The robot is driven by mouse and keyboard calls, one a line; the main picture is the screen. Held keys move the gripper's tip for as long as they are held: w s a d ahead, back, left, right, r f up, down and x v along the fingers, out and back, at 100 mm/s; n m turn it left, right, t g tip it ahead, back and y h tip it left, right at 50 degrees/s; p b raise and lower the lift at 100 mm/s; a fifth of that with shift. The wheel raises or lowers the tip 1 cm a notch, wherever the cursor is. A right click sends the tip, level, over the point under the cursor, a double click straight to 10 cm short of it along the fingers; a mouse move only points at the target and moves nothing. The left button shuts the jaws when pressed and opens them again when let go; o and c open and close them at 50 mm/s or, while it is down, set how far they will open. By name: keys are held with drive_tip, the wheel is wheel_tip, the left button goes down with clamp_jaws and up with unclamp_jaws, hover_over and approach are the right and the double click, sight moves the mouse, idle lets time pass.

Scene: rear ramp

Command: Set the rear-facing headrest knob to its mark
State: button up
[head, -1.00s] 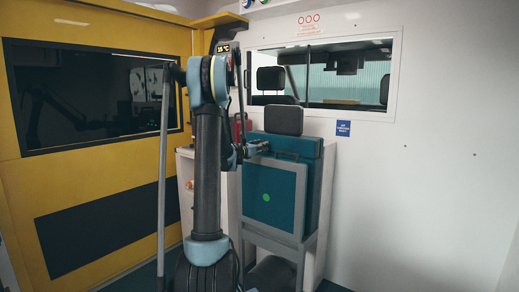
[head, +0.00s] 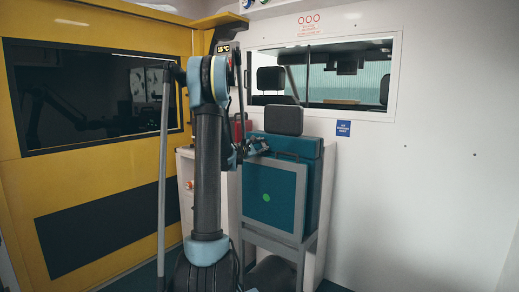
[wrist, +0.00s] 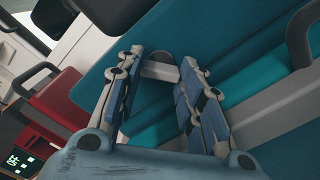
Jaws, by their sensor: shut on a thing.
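The teal seat (head: 275,148) stands against the white wall with the black headrest (head: 284,121) above its back. My gripper (head: 261,145) is at the upper left of the seat back, just below the headrest. In the wrist view, my gripper (wrist: 162,62) has its two fingers on either side of a small grey knob (wrist: 160,69) on the teal surface, shut on it. The fingers partly hide the knob, and I cannot make out a mark beside it. In the head view the knob is too small to tell apart.
A red case (wrist: 57,101) lies left of the seat in the wrist view. A black handle (wrist: 301,35) is at the right. A yellow wall with a dark window (head: 95,95) stands left in the head view. A wide window (head: 340,75) is behind the seat.

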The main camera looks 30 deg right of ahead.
drive_tip(key=m, duration=0.4)
drive_tip(key=shift+m, duration=1.6)
drive_tip(key=shift+s, duration=0.1)
drive_tip(key=o, duration=1.1)
drive_tip(key=shift+c, duration=0.2)
drive_tip(key=shift+a, duration=0.1)
drive_tip(key=v, duration=1.1)
drive_tip(key=shift+a, duration=0.4)
drive_tip(key=shift+s+f, duration=0.1)
drive_tip(key=shift+f, duration=0.05)
